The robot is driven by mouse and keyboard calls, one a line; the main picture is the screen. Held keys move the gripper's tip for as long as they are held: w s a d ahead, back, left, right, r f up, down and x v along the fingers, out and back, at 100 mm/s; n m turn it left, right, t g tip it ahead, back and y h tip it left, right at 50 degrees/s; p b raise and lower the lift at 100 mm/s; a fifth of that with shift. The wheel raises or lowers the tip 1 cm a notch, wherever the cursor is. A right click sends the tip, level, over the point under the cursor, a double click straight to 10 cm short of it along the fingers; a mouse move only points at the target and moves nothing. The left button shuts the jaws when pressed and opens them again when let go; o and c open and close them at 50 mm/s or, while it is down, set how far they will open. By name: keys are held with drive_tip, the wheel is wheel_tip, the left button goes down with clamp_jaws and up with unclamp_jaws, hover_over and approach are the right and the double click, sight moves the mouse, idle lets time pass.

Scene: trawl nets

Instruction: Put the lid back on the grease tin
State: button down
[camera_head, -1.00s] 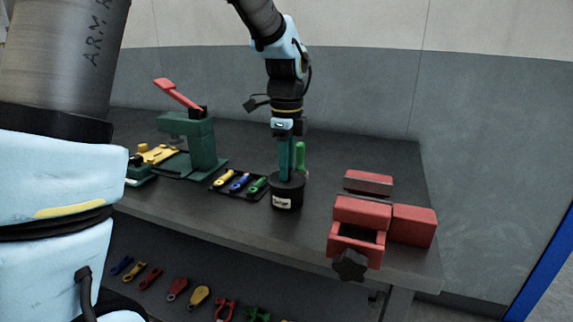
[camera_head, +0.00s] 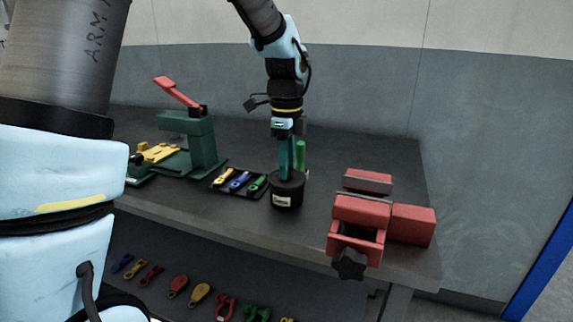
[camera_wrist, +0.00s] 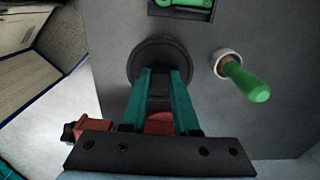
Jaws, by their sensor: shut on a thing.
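The grease tin (camera_head: 287,199) is a short black cylinder with a pale label, upright on the bench. Its round dark lid (camera_head: 288,180) is at the top of the tin, with no clear gap visible between them. My gripper (camera_head: 286,176) points straight down with its teal fingers shut on the lid. In the wrist view, the lid (camera_wrist: 160,50) is a dark disc beyond my gripper (camera_wrist: 165,75). The lid's grasped part is hidden between the fingertips, and the disc covers the tin from above.
A green handle (camera_head: 300,154) stands upright close behind the tin; the wrist view shows its pale collar. A dark tray (camera_head: 240,183) with colored tools lies left, beside a green press (camera_head: 200,145). A red vise (camera_head: 362,215) stands right. The bench is clear behind.

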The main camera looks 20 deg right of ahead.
drive_tip(key=shift+c, duration=0.5)
unclamp_jaws()
drive_tip(key=shift+r, duration=0.15)
drive_tip(key=shift+r+p, duration=3.25)
drive_tip(key=shift+r, duration=0.15)
clamp_jaws()
